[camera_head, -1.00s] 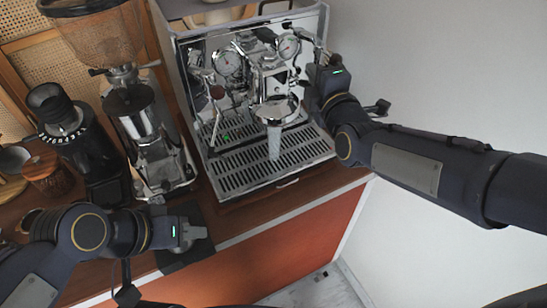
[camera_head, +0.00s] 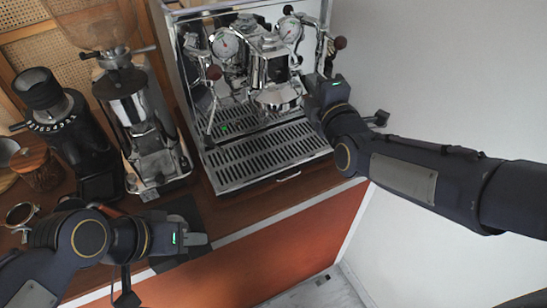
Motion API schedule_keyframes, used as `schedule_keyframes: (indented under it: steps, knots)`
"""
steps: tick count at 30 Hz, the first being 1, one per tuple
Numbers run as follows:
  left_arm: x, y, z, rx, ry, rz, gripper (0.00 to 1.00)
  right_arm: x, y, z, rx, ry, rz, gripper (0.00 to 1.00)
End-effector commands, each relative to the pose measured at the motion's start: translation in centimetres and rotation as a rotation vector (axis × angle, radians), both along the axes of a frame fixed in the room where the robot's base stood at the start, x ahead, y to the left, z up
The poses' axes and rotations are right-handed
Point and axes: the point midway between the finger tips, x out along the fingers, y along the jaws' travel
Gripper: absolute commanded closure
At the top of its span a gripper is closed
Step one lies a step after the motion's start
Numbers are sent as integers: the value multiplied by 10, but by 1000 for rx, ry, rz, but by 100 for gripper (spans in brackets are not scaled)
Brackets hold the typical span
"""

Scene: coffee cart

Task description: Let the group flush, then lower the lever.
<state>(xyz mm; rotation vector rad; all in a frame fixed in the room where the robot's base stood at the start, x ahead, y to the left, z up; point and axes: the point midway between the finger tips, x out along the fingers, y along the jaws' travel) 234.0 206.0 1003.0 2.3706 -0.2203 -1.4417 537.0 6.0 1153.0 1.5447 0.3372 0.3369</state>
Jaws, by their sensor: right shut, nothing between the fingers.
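The chrome espresso machine (camera_head: 262,150) stands on the cart, its group head (camera_head: 278,97) over the slotted drip tray (camera_head: 262,155). No water stream shows under the group. My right gripper (camera_head: 309,88) is just right of the group head, shut with nothing in it. The group's lever is not clearly made out; it lies beside or behind this gripper, and I cannot tell its angle or whether they touch. My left gripper (camera_head: 205,240) is low over the front of the cart, away from the machine; its finger gap cannot be made out.
A chrome grinder (camera_head: 140,125) and a black grinder (camera_head: 65,135) stand left of the machine. A portafilter (camera_head: 20,214) and a wooden jar (camera_head: 38,167) are at far left. A dark mat (camera_head: 185,210) lies at the front edge. A white wall is at right.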

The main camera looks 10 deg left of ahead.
Motion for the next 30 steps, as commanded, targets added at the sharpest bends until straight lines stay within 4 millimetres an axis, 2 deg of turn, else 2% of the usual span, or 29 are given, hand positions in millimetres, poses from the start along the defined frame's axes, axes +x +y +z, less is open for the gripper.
schedule_keyframes:
  steps: [1,9,10,17,27,30]
  knots:
    - [0,0,-8,0,0,0,64,0,0,-10,-1,2,0,100]
    - [0,0,-29,0,0,0,64,0,0,-34,0,1,0,100]
    - [0,0,-24,0,0,0,64,0,0,-28,0,0,0,100]
    - [0,0,-21,0,0,0,64,-4,-2,-25,1,0,1,100]
    - [0,0,7,0,0,0,64,-61,-28,-17,2,1,2,100]
    - [0,0,12,0,0,0,64,-73,-33,-18,2,1,1,100]
